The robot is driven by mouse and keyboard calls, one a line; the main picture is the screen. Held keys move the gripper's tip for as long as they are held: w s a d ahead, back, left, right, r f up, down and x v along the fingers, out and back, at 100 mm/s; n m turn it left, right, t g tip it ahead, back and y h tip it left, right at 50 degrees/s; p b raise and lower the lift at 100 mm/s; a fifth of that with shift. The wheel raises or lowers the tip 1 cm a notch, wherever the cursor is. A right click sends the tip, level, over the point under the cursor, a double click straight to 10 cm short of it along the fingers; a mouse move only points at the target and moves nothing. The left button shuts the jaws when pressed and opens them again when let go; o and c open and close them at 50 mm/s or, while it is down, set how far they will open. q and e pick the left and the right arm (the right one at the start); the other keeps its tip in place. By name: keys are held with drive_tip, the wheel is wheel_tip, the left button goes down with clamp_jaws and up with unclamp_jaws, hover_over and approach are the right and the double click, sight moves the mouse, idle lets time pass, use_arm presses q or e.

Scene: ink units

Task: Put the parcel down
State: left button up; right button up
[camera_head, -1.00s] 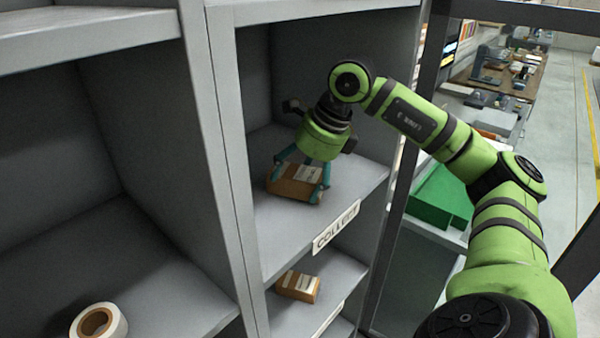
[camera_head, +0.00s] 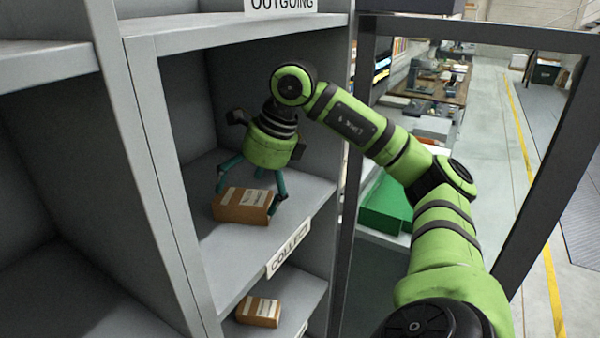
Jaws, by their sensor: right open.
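The parcel (camera_head: 240,207), a brown cardboard box with a pale label on top, rests on the shelf (camera_head: 222,262) marked "COLLECT". My right gripper (camera_head: 248,192) is just above and behind it. Its teal fingers are spread open, one near the parcel's left back corner and one at its right end. I cannot tell whether the right finger still touches the box. My left gripper is not in view.
A second brown box (camera_head: 258,312) lies on the shelf below. A sign reading "OUTGOING" (camera_head: 282,4) is on the shelf above. Grey upright panels bound the compartment. A green box (camera_head: 384,205) stands beyond it to the right.

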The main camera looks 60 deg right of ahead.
drive_tip(key=v, duration=0.2)
drive_tip(key=shift+r, duration=0.35)
drive_tip(key=shift+s+d+f+b, duration=0.25)
drive_tip(key=shift+s+f+b, duration=0.1)
drive_tip(key=shift+s+b, duration=0.2)
drive_tip(key=shift+s+d+f+b, duration=0.3)
drive_tip(key=shift+s+b, duration=0.1)
drive_tip(key=shift+b, duration=0.25)
drive_tip(key=s+d+b, duration=0.4)
drive_tip(key=s+b, duration=0.2)
drive_tip(key=s, duration=0.3)
drive_tip(key=shift+d+r+b, duration=0.2)
drive_tip(key=shift+r+b, duration=0.2)
drive_tip(key=shift+r, duration=0.05)
